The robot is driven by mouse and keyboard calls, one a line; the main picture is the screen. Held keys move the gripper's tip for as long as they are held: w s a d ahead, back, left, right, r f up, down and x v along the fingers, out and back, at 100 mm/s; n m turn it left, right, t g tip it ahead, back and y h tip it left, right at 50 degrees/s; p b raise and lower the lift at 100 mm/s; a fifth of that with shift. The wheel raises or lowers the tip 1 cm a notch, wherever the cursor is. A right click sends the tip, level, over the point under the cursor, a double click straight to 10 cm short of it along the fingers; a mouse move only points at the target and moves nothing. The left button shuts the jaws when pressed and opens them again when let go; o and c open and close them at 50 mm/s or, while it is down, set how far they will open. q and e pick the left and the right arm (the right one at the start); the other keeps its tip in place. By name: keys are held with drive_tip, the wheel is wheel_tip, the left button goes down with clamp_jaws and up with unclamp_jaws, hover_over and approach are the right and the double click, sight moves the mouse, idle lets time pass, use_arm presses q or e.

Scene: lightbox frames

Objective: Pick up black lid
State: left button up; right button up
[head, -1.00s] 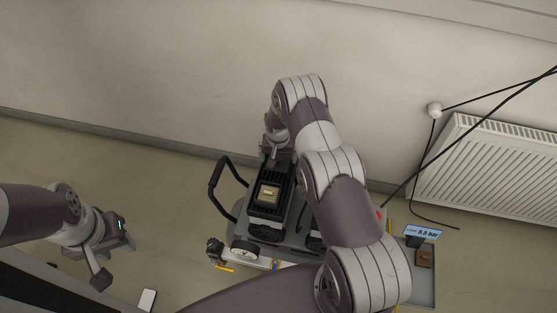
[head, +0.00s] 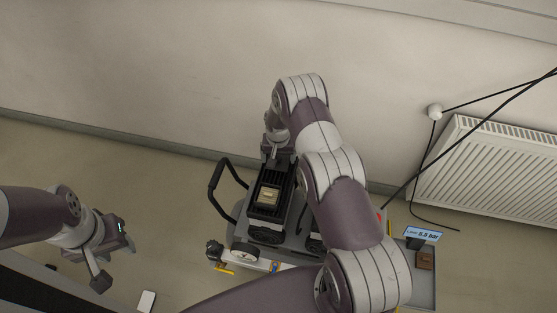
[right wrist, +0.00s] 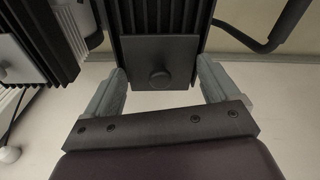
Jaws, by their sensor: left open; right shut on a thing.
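The black lid (right wrist: 160,55) shows in the right wrist view as a dark square plate with a round knob, at the end of a black ribbed unit (right wrist: 185,15). My right gripper (right wrist: 160,76) is shut on the lid, one finger at each side edge. In the head view my right gripper (head: 271,152) is at the wall-side end of the ribbed unit (head: 268,196); my arm partly hides the area, and the lid cannot be made out there. My left gripper (head: 118,262) is open and empty at the lower left, well away from the cart.
The unit sits on a grey cart (head: 296,238) with a black handle (head: 215,185) on its left. A blue display (head: 423,233) and a brown block (head: 424,258) are at the right. A radiator (head: 500,175) and cables are beyond. Floor left of the cart is largely clear.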

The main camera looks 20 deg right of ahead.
drive_tip(key=shift+w+r, duration=0.1)
drive_tip(key=shift+r, duration=0.85)
drive_tip(key=s+d+r, duration=0.2)
drive_tip(key=s+d+r+b, duration=0.1)
drive_tip(key=s+d+r, duration=0.1)
drive_tip(key=s, duration=0.1)
drive_tip(key=s+d+r, duration=0.2)
drive_tip(key=s, duration=0.1)
drive_tip(key=shift+s+d+r, duration=0.15)
drive_tip(key=shift+d+r, duration=0.1)
drive_tip(key=shift+d, duration=0.15)
drive_tip(key=b, duration=0.5)
hover_over(268, 194)
wheel_tip(268, 194, down, 4)
drive_tip(key=b, duration=0.4)
drive_tip(key=shift+s+f, duration=0.15)
drive_tip(key=shift+f, duration=0.1)
drive_tip(key=shift+f+b, duration=0.65)
drive_tip(key=shift+f, duration=0.15)
